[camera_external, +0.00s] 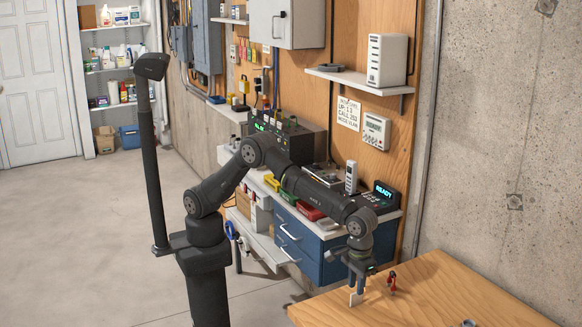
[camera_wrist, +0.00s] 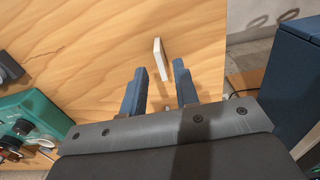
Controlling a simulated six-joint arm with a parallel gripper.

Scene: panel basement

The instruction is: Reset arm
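My gripper (camera_external: 357,284) points down over the wooden table at the lower right of the external view. In the wrist view its two blue fingers (camera_wrist: 160,68) stand apart with a gap between them. A small thin white block (camera_wrist: 160,56) is on the wood just beyond the fingertips, in line with the gap. It also shows in the external view as a white piece (camera_external: 354,299) at the fingertips. The fingers do not appear closed on it. Whether they touch it, I cannot tell.
The wooden table (camera_external: 440,292) has free room to the right. A small red and black item (camera_external: 392,281) stands beside my gripper. A teal object (camera_wrist: 32,125) shows in the wrist view.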

